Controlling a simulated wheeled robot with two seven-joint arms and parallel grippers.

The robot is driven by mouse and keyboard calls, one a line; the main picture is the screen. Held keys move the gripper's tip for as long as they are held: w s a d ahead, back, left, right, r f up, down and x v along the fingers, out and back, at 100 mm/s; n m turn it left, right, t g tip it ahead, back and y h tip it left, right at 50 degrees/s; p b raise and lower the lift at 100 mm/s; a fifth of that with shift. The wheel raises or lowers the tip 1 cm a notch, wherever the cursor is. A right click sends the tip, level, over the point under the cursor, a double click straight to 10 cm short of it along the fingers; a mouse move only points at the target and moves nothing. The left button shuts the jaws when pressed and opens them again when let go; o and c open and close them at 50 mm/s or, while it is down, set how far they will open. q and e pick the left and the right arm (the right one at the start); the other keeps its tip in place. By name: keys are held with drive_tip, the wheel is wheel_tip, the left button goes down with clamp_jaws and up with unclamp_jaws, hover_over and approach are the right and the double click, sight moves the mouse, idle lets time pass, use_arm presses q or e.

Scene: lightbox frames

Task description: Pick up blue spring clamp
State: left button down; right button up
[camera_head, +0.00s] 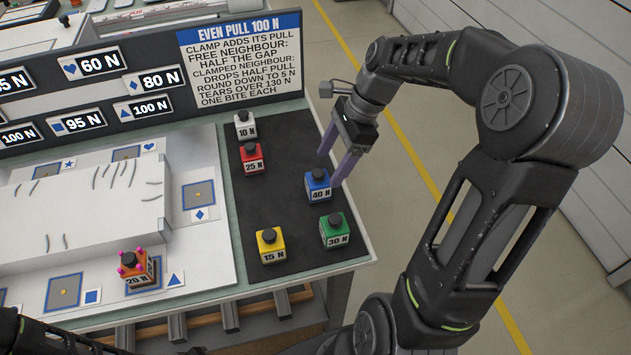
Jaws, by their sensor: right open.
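The blue spring clamp (318,189) is a small block with a black knob on top and a "40 N" label. It stands upright near the right edge of the dark mat (275,205). My right gripper (331,168) is open, with its two purple fingers pointing down just above and beside the blue clamp. One finger appears close to the clamp's right side; whether it touches cannot be told. My left gripper is not in view.
On the mat also stand a white "10 N" clamp (245,127), a red "25 N" one (251,160), a yellow "15 N" one (270,247) and a green "30 N" one (335,232). An orange clamp (138,271) stands on the white panel at left. A sign board (239,54) rises behind.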

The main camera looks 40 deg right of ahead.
sight(318, 185)
drive_tip(key=shift+x, duration=1.35)
drive_tip(key=shift+w, duration=0.1)
drive_tip(key=p+x, duration=0.1)
drive_tip(key=x, duration=0.4)
drive_tip(key=shift+f, duration=0.15)
drive_tip(key=shift+c, duration=0.3)
clamp_jaws()
